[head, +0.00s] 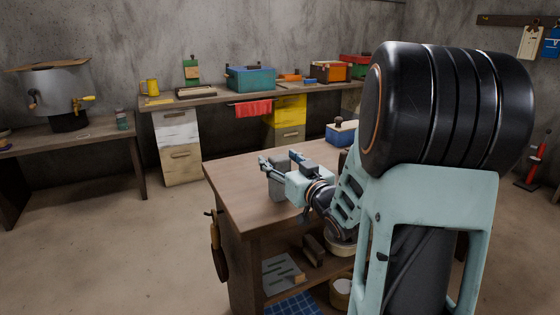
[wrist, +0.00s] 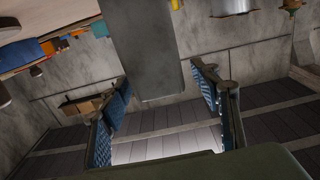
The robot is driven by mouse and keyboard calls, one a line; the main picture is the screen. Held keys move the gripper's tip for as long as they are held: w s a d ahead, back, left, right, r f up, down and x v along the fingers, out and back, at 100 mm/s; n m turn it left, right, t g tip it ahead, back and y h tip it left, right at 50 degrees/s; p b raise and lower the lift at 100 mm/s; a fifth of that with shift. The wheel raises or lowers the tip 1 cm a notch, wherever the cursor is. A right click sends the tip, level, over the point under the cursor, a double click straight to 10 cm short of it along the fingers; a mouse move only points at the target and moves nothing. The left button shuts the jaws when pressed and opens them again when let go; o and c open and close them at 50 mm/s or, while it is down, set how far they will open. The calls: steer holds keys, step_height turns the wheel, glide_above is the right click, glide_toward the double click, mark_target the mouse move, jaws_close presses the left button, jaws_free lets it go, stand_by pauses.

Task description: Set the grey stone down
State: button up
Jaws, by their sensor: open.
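The grey stone (head: 277,188) is a plain block at the left part of the wooden workbench top (head: 237,185). It appears to stand upright on the bench, partly hidden by my gripper. My gripper (head: 281,159) is open beside the stone, its fingers pointing to the back left. In the wrist view the grey stone (wrist: 147,48) hangs from the top edge of the picture as a smooth slab. The blue-padded fingers of my gripper (wrist: 162,95) are spread wide, with a visible gap on each side of the stone.
A blue box (head: 341,134) stands farther back on the workbench. My arm hides much of its right side. The bench's front left top is clear. A long back shelf (head: 215,95) holds boxes, and a metal tank (head: 62,92) stands on the left table.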

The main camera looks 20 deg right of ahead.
steer(key=shift+r, duration=0.15)
steer(key=shift+s, duration=0.35)
steer(key=s, duration=1.1)
steer(key=shift+s+d, duration=0.15)
steer(key=shift+d, duration=0.05)
